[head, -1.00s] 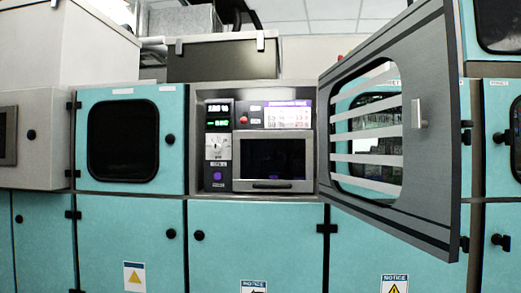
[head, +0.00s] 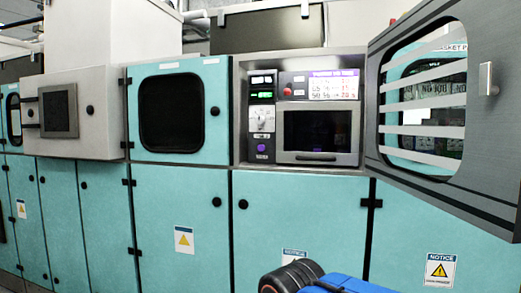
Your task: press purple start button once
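The purple start button (head: 262,148) is a small round knob low on the narrow control column, left of the dark window of the recessed oven-like module. Above it are a dial (head: 262,119) and green displays (head: 262,88). A red button (head: 287,91) sits to the upper right, beside a purple-headed screen (head: 333,85). My gripper is not in view. A blue and black part at the bottom edge looks like my arm, below and apart from the panel.
The grey slatted door (head: 480,150) stands open on the right, jutting out beside the module. Teal cabinets (head: 180,220) with black knobs line the wall. A grey box (head: 72,112) protrudes at the left. The space before the panel looks clear.

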